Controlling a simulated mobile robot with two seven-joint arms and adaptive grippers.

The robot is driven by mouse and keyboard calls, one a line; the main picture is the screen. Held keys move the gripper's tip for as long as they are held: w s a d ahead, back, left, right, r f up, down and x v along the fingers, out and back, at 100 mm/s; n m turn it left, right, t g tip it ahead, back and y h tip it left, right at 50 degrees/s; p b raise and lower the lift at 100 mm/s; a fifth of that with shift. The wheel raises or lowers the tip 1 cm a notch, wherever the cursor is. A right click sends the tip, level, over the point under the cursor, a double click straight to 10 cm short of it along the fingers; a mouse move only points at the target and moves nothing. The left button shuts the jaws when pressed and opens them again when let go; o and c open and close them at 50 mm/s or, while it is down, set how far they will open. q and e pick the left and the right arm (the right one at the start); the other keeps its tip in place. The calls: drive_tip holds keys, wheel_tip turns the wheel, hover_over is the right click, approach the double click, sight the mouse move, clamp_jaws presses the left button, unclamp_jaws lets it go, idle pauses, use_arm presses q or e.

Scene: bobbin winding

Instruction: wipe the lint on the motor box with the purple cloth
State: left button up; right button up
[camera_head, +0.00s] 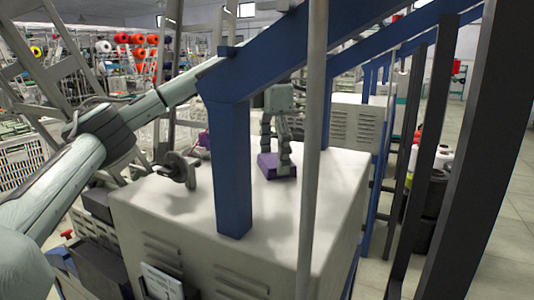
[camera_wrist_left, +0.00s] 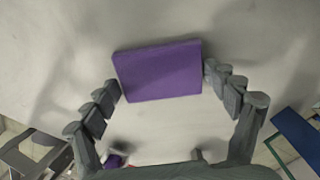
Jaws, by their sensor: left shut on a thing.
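The purple cloth (camera_head: 267,166) is a folded block on the pale top of the motor box (camera_head: 335,180). My left gripper (camera_head: 283,172) points down from above and is shut on it. In the left wrist view the cloth (camera_wrist_left: 160,72) sits between the two fingertips of the left gripper (camera_wrist_left: 164,80), its broad face showing. The cloth looks low over or on the box top; I cannot tell whether it touches. Soft grey patches show on the top, but I cannot tell lint from shadow. My right gripper is in neither view.
A blue post (camera_head: 233,170) and a grey pole (camera_head: 312,150) stand in front of the box top. A metal hook-like part (camera_head: 183,170) sits at its left edge, with a small purple thing (camera_head: 204,139) behind. Dark uprights fill the right side.

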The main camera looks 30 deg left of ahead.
use_arm(q)
drive_tip(key=shift+s+d+f, duration=0.1)
drive_tip(key=shift+f, duration=0.3)
drive_tip(key=shift+r, duration=3.2)
drive_tip(key=shift+r, duration=1.5)
